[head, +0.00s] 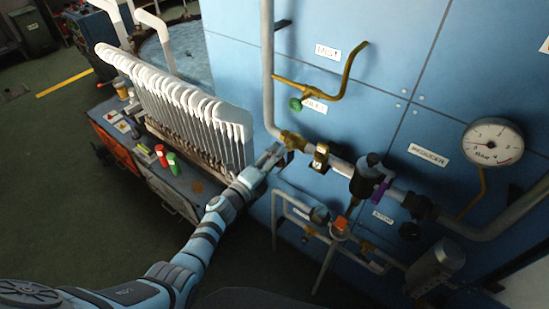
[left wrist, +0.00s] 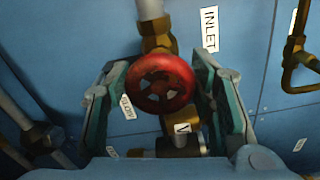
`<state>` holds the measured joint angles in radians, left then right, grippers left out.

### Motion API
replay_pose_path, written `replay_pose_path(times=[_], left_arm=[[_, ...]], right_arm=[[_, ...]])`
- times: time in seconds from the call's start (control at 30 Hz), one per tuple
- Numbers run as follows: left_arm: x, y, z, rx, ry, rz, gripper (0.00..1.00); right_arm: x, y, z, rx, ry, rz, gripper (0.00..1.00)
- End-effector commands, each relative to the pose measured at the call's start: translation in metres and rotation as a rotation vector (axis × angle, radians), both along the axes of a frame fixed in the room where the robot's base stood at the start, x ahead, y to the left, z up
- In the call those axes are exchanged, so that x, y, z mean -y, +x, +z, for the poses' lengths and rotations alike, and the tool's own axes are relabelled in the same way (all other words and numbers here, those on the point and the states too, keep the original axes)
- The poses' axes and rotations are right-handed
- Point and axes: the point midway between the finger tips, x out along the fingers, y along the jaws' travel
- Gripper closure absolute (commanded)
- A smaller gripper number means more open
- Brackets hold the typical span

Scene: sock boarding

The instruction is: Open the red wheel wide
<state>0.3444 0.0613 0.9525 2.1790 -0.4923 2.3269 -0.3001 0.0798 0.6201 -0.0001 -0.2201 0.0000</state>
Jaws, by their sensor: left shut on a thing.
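The red wheel (left wrist: 161,84) is a round spoked handwheel on a brass valve (left wrist: 157,38). In the left wrist view it sits between the two fingers of my left gripper (head: 279,156), which is shut on its rim from both sides. In the head view the gripper reaches the brass fitting (head: 292,138) at the bend of the grey pipe and hides most of the wheel. My right gripper is in neither view.
A bench with white hooked forms (head: 180,92) stands left of my arm.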

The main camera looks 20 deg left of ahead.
Motion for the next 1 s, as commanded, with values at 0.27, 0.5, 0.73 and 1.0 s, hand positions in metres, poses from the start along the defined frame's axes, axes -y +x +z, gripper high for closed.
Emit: replay_pose_path(times=[0.27,0.5,0.73,1.0], left_arm=[[0.000,-0.001,-0.002,-0.003,-0.001,0.001,0.39],[0.000,0.000,-0.001,-0.001,0.000,0.000,0.30],[-0.004,-0.009,-0.001,0.000,0.003,0.001,0.30],[-0.029,-0.074,-0.002,-0.002,0.004,0.000,0.30]], right_arm=[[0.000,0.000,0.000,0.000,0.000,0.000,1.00],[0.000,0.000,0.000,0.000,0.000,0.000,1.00],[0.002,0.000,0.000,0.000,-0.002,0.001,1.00],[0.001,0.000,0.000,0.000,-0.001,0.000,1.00]])
